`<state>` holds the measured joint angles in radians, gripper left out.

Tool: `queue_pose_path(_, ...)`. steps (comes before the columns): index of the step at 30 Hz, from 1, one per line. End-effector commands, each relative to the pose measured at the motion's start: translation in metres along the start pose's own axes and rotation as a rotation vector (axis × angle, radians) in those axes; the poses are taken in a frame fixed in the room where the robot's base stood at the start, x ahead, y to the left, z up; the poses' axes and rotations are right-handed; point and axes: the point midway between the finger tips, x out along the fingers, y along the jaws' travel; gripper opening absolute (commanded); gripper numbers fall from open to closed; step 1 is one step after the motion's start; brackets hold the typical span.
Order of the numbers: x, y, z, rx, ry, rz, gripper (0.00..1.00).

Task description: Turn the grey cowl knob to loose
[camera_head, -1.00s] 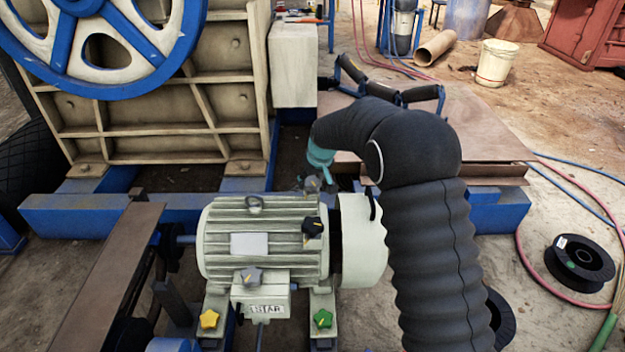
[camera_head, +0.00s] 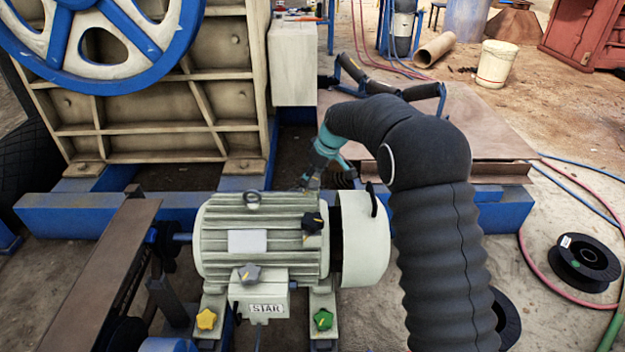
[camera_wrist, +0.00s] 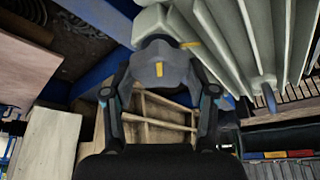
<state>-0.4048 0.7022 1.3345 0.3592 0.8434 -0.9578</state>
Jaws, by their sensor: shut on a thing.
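A grey knob (camera_wrist: 160,68) with a yellow mark sits between the two fingers of my gripper (camera_wrist: 160,82) in the wrist view, against a pale block beside the motor's fins. My gripper is shut on this knob. In the head view my gripper (camera_head: 313,180) reaches down behind the ribbed motor (camera_head: 262,235), near its cowl (camera_head: 362,240), and the held knob is mostly hidden there. Another grey knob (camera_head: 249,274) is on the motor's front box, apart from my gripper. I cannot read a loose mark.
A black knob (camera_head: 313,223) is on the motor's side. A yellow knob (camera_head: 206,319) and a green knob (camera_head: 323,319) are at its feet. A blue frame beam (camera_head: 110,213) and the crusher body (camera_head: 170,120) stand behind. Cable reels (camera_head: 582,264) lie to the right.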

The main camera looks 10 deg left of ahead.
Motion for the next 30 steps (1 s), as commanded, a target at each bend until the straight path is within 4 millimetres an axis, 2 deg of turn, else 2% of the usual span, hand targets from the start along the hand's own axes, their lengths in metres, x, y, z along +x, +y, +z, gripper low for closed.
queue_pose_path(9,0.0011,0.0017,0.0006,-0.228,-0.001,-0.095,0.23)
queue_pose_path(15,0.0010,0.0022,0.0007,-0.319,-0.002,-0.133,0.23)
queue_pose_path(30,0.0008,0.0025,0.0011,-0.383,-0.003,-0.160,0.23)
